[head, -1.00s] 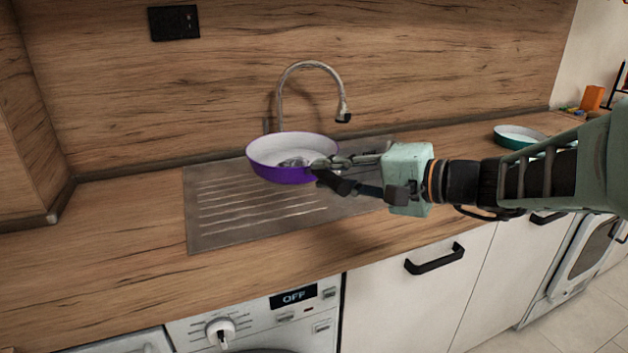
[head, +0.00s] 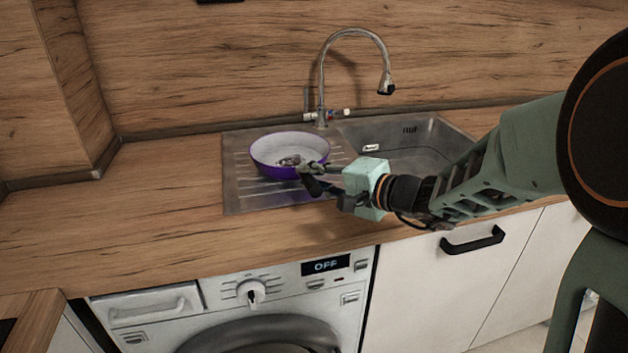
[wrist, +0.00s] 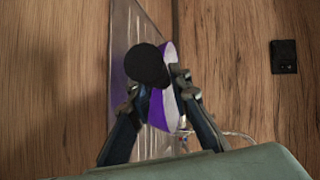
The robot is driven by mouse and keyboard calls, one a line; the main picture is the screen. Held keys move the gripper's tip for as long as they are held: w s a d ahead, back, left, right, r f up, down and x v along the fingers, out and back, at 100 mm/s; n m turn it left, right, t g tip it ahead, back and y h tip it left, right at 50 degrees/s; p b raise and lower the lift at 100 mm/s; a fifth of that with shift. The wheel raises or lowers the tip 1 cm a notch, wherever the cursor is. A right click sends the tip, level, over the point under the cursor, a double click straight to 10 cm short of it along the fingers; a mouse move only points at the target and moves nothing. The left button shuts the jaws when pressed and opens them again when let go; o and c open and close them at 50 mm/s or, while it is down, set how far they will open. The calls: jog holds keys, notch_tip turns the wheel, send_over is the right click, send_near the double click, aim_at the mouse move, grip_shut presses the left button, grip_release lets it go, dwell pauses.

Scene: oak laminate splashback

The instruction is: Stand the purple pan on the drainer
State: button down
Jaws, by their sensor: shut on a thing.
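The purple pan (head: 268,167), white inside, is over the ribbed metal drainer (head: 240,195) left of the sink bowl. It looks roughly level with its open side up; I cannot tell whether its base touches the drainer. My gripper (head: 308,178) is at the pan's near right side, shut on the pan. In the wrist view the pan (wrist: 158,108) shows between the fingers of my gripper (wrist: 160,90), and a dark round end, probably of its handle, hides part of it. The drainer (wrist: 125,50) runs behind the pan there.
The tap (head: 322,85) rises behind the drainer. The sink bowl (head: 410,150) is to the right. Wooden worktop (head: 120,225) is clear to the left. A washing machine (head: 250,300) is below. A dark socket (wrist: 284,57) is on the splashback.

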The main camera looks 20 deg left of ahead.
jog(key=shift+f, duration=0.4)
jog(key=c, duration=1.8)
grip_release()
jog(key=shift+o, duration=0.2)
jog(key=v, duration=1.2)
